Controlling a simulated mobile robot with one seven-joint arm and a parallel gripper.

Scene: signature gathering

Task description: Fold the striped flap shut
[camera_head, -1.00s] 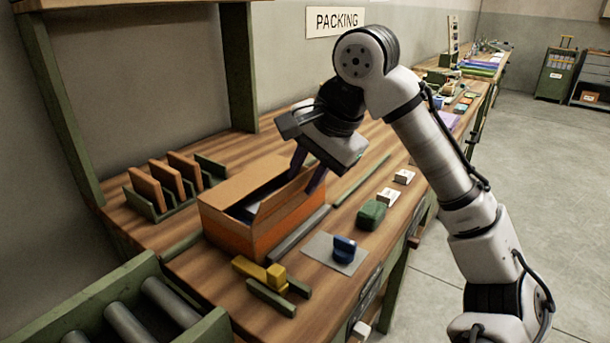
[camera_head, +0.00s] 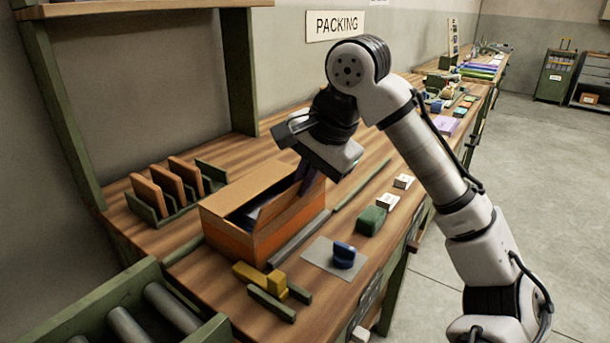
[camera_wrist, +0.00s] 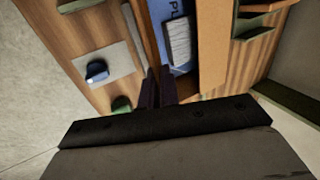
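The open orange cardboard box (camera_head: 245,240) stands on the wooden bench, with a raised tan flap (camera_head: 268,183) along its far side. In the wrist view a tan flap (camera_wrist: 212,45) runs along the right of the opening, and a narrow wall edge (camera_wrist: 143,28) along the left. I cannot make out stripes on any flap. Inside lie a blue lettered item (camera_wrist: 178,12) and a grey ribbed item (camera_wrist: 179,42). My gripper (camera_head: 306,188) points down at the box's right end. Its dark fingers (camera_wrist: 158,88) are close together; whether box edge lies between them is hidden.
A green rack with orange dividers (camera_head: 172,185) stands behind left. In front are a yellow block (camera_head: 276,285), a blue object (camera_head: 343,254) on a grey plate (camera_head: 318,256), and a green block (camera_head: 371,220). A roller tray (camera_head: 130,310) is at lower left.

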